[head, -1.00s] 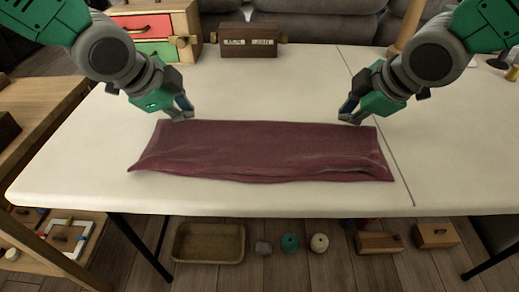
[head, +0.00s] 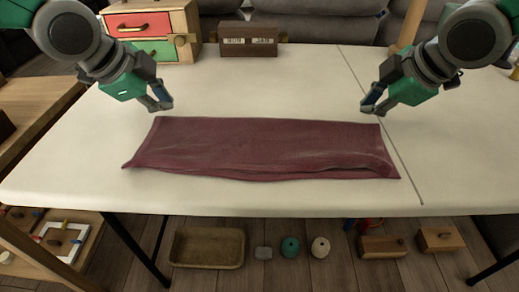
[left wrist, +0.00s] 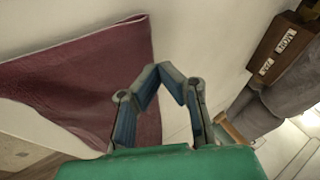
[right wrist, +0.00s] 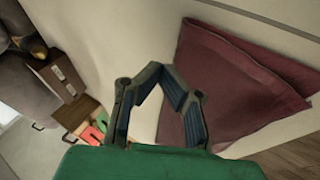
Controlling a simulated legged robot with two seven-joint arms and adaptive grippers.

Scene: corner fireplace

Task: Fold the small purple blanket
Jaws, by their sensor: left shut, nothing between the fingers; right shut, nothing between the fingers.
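The purple blanket (head: 262,150) lies on the white table as a long strip, with layered edges showing along its front and right side. It also shows in the left wrist view (left wrist: 95,75) and the right wrist view (right wrist: 235,80). My left gripper (head: 163,108) is above the table by the blanket's far left corner, shut and empty, apart from the cloth. My right gripper (head: 370,112) is by the far right corner, also shut and empty. The fingertips meet in the left wrist view (left wrist: 160,68) and the right wrist view (right wrist: 160,68).
The white table (head: 300,80) is clear around the blanket. At its back stand a small drawer chest (head: 150,28) and a wooden calendar block (head: 248,40). Below the table are a tray (head: 207,248), balls and wooden boxes (head: 440,239). A shelf stands at left.

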